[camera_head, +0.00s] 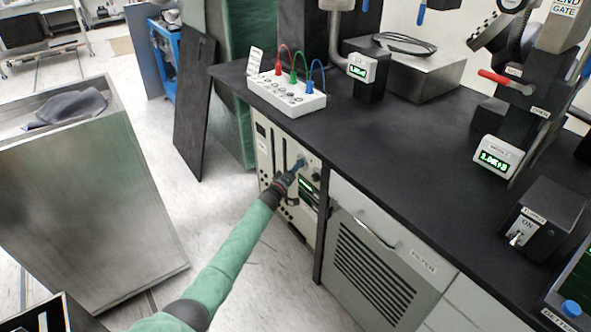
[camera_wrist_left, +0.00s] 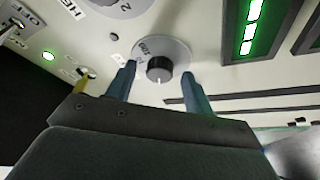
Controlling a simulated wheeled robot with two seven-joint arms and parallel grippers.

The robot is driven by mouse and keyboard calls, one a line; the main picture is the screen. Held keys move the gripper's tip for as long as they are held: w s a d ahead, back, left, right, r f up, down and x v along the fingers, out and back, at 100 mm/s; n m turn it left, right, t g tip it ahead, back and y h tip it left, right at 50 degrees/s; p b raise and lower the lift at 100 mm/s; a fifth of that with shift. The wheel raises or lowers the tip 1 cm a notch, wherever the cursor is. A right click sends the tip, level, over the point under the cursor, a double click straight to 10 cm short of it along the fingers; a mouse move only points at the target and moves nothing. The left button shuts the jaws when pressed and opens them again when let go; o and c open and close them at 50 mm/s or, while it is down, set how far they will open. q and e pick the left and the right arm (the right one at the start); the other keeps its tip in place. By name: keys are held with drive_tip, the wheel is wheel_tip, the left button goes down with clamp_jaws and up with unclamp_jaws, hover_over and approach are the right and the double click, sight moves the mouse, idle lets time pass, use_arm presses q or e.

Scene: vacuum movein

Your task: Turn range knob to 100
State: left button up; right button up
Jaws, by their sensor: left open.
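The range knob (camera_wrist_left: 160,69) is a small black knob on a round grey dial plate (camera_wrist_left: 173,50) in the left wrist view. The marking 100 shows on the plate, up and left of the knob. A pale mark shows on the knob's lower side. My left gripper (camera_wrist_left: 160,88) is open, with one blue finger on each side of the knob in that picture; I cannot tell whether they touch it. In the head view the left gripper (camera_head: 296,167) is at the front of the pale instrument panel (camera_head: 266,150) under the bench and hides the knob. My right gripper is not in view.
Another dial (camera_wrist_left: 122,5), a lit green lamp (camera_wrist_left: 48,56) and a green display (camera_wrist_left: 250,28) surround the knob. The black bench top (camera_head: 340,140) overhangs the panel. A filter cabinet (camera_head: 370,270) stands to the right, and a metal cart (camera_head: 90,200) to the left.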

use_arm(q)
drive_tip(key=c, duration=1)
drive_tip(key=shift+o, duration=0.2)
drive_tip(key=shift+f, duration=0.1)
